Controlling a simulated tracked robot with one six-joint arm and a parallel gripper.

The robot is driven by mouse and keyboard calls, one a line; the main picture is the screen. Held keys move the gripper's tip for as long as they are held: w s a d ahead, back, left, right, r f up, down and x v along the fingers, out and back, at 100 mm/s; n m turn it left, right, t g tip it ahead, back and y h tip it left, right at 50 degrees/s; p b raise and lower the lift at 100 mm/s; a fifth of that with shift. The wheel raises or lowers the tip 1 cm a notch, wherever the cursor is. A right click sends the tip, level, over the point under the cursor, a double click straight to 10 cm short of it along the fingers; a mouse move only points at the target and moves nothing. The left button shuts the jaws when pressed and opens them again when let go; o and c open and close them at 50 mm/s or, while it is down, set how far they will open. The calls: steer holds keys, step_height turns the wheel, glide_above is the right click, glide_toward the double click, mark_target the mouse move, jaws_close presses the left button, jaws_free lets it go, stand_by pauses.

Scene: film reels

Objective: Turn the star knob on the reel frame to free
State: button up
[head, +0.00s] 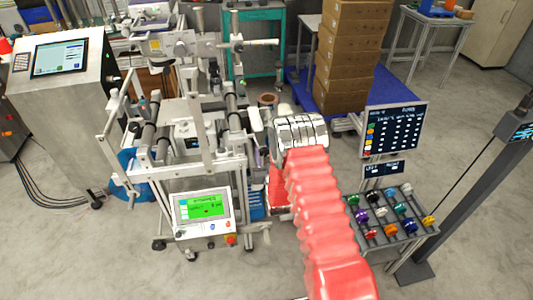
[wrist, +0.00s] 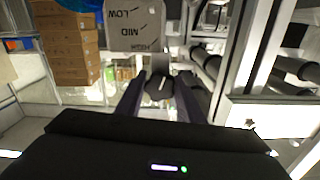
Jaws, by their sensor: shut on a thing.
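The star knob (wrist: 160,87) is a dark, rounded knob with a short white mark, near the middle of the wrist view. The mark runs roughly up and down, slightly tilted. My gripper (wrist: 159,94) is shut on the knob, with one dark finger on each side. A pale label plate (wrist: 135,28) above it reads upside down LOW and MID, with a third, blurred word; I see no word "free". The reel frame (head: 175,171) stands left of my red arm in the head view. There the knob and my fingertips are hidden.
A control box with a green screen (head: 203,208) sits at the frame's front. A rack of coloured spools (head: 388,218) and a dark display board (head: 395,130) stand to the right. Stacked cartons (head: 350,55) stand behind. Steel rollers and posts crowd the frame; open floor lies in front.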

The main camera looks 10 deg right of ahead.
steer(key=shift+c, duration=0.8)
steer(key=shift+n, duration=0.3)
steer(key=shift+n, duration=1.3)
steer(key=o, duration=1.1)
steer(key=shift+c, duration=0.2)
steer(key=shift+s, duration=0.1)
